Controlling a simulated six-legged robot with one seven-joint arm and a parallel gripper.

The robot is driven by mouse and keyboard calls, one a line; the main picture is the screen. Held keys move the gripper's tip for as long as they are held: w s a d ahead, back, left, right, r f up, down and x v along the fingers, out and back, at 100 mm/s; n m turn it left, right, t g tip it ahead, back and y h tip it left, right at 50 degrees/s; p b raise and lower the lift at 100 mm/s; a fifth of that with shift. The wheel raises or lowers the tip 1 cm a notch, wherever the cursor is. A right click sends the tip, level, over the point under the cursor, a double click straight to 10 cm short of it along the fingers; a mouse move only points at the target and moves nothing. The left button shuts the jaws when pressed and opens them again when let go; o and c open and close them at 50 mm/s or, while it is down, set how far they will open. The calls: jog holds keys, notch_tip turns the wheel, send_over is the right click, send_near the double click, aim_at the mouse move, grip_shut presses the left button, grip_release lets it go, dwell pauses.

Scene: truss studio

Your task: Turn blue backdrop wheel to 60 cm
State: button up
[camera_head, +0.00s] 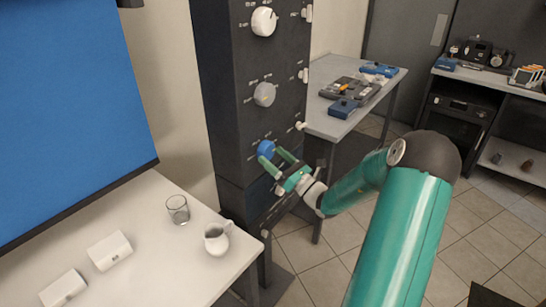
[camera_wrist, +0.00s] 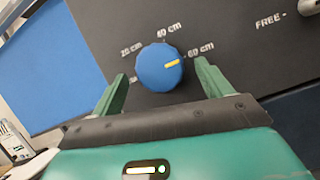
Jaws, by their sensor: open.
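The blue backdrop wheel (camera_wrist: 159,68) is a round knob on the dark panel, with a yellow pointer mark. In the wrist view the mark points right and slightly up, toward the "60 cm" label (camera_wrist: 201,48). Labels "20 cm" and "40 cm" also show; another at lower left is partly hidden. My gripper (camera_wrist: 163,72) is open, with one green finger on each side of the wheel. I cannot tell whether either finger touches it. In the head view the wheel (camera_head: 266,149) is the lowest knob on the column, and my gripper (camera_head: 277,158) is at it.
White (camera_head: 264,21) and grey (camera_head: 264,94) knobs sit above on the same dark column. A "FREE" switch (camera_wrist: 309,7) is right of the wheel. A white table (camera_head: 150,215) with a glass (camera_head: 178,209) and a jug (camera_head: 217,238) stands at left. The blue backdrop (camera_head: 70,100) hangs behind it.

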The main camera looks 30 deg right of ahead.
jog(key=v, duration=1.2)
jog(key=shift+s, duration=0.3)
jog(key=shift+f, duration=0.1)
jog(key=s+a+r+n+g+y, duration=0.1)
jog(key=a+r+n+g+y, duration=0.15)
jog(key=a+n+g, duration=0.65)
jog(key=a+r+n+g+y, duration=0.1)
jog(key=a+n+g+y, duration=0.4)
jog(key=a, duration=0.7)
jog(key=s+a+r+n+g+h, duration=0.1)
jog(key=s+a+n+g+h, duration=0.5)
jog(key=a+n, duration=0.25)
jog(key=s+r+n+t+h, duration=0.4)
jog(key=s+r+n+h, duration=0.4)
jog(key=n, duration=0.4)
jog(key=shift+s+d+r, duration=0.2)
jog(key=shift+s+r, duration=0.05)
jog(key=shift+s, duration=0.2)
